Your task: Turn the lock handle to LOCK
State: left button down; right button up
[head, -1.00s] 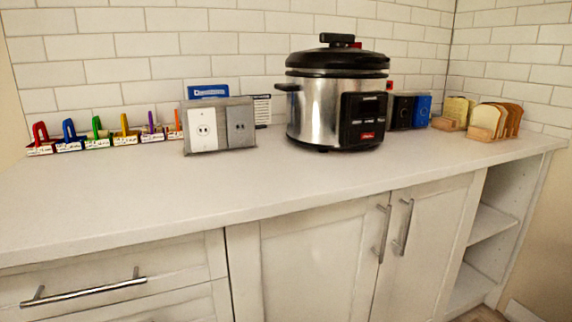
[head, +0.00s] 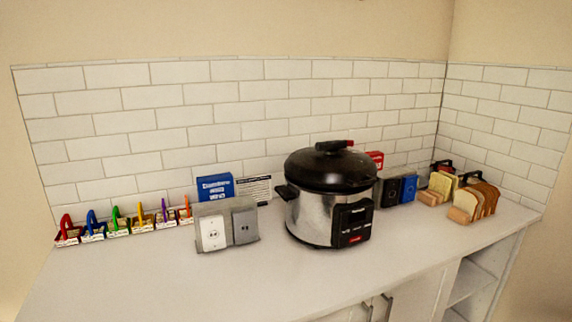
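A large pressure cooker (head: 313,211) with a silver body and a black lid stands on the counter, right of the middle in the head view. On top of the lid is a black lid handle (head: 331,146) with a red part at its right end. The lid looks closed on the pot. I cannot read any LOCK marking at this size. A dark control panel (head: 352,222) with a small red label faces the front. Neither of my grippers shows in the head view.
Grey outlet boxes (head: 226,226) stand left of the cooker, with a blue box (head: 215,187) behind. Dark and blue boxes (head: 398,190) and bread slices in racks (head: 476,200) stand right. The front-left counter (head: 150,285) is clear.

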aim_at(330, 148)
jog(key=i+l+u, duration=0.2)
jog(key=l, duration=0.15)
jog(key=i+l+u, duration=0.2)
jog(key=l, duration=0.15)
jog(key=i+l+u, duration=0.2)
jog(key=l, duration=0.2)
jog(key=k+j, duration=0.05)
